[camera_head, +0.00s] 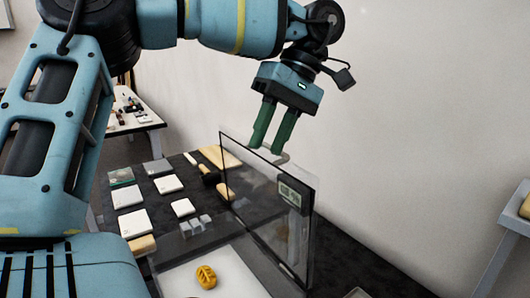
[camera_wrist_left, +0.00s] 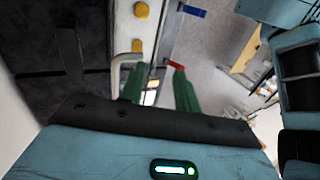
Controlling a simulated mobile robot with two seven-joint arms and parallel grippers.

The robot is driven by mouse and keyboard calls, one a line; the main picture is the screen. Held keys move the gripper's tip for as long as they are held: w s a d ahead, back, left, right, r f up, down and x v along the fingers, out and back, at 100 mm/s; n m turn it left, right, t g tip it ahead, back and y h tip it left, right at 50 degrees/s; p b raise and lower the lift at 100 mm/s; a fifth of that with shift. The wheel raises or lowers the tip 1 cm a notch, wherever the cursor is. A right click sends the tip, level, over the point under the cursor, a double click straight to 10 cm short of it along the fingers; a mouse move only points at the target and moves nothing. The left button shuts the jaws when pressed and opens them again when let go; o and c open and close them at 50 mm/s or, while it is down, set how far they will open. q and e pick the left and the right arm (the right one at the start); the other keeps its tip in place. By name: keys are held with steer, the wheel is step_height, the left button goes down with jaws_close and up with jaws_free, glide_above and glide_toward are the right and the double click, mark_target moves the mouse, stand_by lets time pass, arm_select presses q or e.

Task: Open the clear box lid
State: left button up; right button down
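A gold fragment (camera_head: 206,276) lies on a white base (camera_head: 232,270) at the bottom of the head view. A clear, dark-edged panel (camera_head: 250,205), apparently the box lid, stands about upright along the right of that base, with a small display (camera_head: 290,190) near its top right corner. A pale curved handle (camera_head: 284,157) shows at its top edge. My left gripper (camera_head: 268,148) points down just above that edge, its green fingers apart. My right gripper is not seen.
A dark table (camera_head: 345,262) holds several white blocks (camera_head: 134,223), clear cubes (camera_head: 196,226) and a wooden block (camera_head: 220,157) left of the panel. Another table (camera_head: 135,123) stands behind left, and a bench (camera_head: 515,222) at far right. A wall rises behind the panel.

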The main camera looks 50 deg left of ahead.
arm_select(q)
steer(key=s+d, duration=0.5)
steer(key=s, duration=0.1)
steer(key=shift+d+r+b, duration=0.25)
steer(key=shift+r+b, duration=0.15)
steer(key=shift+b, duration=0.05)
